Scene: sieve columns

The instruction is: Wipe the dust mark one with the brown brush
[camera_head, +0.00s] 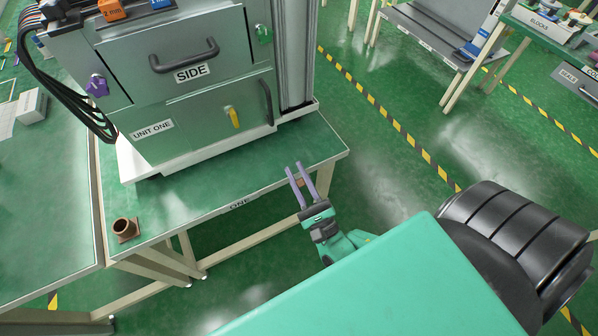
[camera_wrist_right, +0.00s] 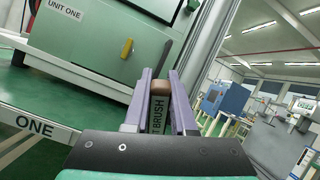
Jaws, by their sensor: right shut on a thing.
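My right gripper (camera_head: 294,167) is at the front right edge of the bench marked ONE, its two purple fingers pointing toward the cabinet. In the right wrist view its fingers (camera_wrist_right: 160,74) are shut on the brush (camera_wrist_right: 158,113), a dark block lettered BRUSH with a brown top between them. In the head view the brush is mostly hidden between the fingers. I cannot make out dust mark one in either view. My left gripper is not in view.
The grey-green cabinet UNIT ONE (camera_head: 185,115) stands on the bench top (camera_head: 215,185), with a yellow handle (camera_head: 234,117) low on its front. A brown round holder (camera_head: 125,229) sits at the bench's left corner. The bench front strip is otherwise clear.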

